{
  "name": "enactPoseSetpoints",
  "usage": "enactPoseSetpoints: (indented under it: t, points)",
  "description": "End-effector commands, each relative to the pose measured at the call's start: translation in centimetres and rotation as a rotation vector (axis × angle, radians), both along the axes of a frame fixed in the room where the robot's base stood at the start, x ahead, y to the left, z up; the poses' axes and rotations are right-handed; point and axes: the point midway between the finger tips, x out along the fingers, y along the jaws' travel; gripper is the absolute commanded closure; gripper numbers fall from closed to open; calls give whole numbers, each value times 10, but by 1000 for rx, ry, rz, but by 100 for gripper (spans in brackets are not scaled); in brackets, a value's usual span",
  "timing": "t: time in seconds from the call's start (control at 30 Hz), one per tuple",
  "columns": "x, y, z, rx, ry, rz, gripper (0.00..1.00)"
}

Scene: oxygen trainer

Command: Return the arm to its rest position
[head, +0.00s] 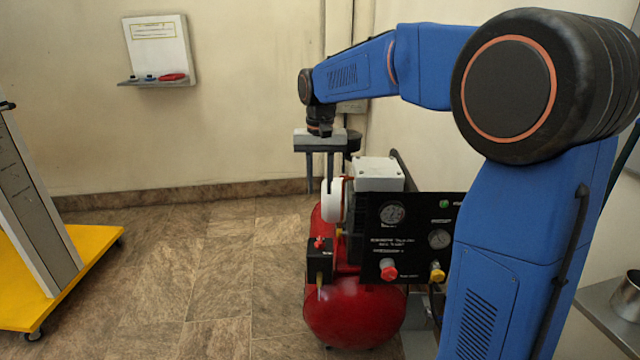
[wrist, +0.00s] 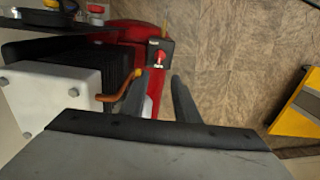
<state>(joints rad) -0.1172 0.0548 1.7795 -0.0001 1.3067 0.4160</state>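My blue arm (head: 355,75) reaches from the right of the head view out over a red compressor (head: 355,310). My gripper (head: 319,188) hangs at its end with the fingers pointing down. The two dark fingers stand apart with nothing seen between them. It also shows in the wrist view (wrist: 168,80), with the fingers apart over the compressor's side and the floor. In the head view the fingers overlap the edge of a white round part (head: 332,200) on the compressor. I cannot tell how close they are to it.
A black gauge panel (head: 405,222) with red and yellow knobs stands on the compressor's right. A white block (head: 378,174) tops the machine. A yellow wheeled base (head: 85,265) is at the left. A wall board with a shelf (head: 158,50) hangs behind. The floor (head: 215,260) between is clear.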

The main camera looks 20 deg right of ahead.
Motion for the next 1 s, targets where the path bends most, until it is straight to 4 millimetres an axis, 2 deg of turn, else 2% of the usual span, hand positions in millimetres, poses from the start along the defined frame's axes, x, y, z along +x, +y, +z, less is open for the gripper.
enactPoseSetpoints:
  t: [0.23, 0.37, 0.67, 1.0]
  points:
    - [-4, -1, 1, 1, -4, 2, 72]
    - [-23, -7, 7, 3, -27, 18, 72]
    - [-104, -28, 15, 5, -121, 84, 72]
    - [-197, -46, 2, -7, -229, 162, 72]
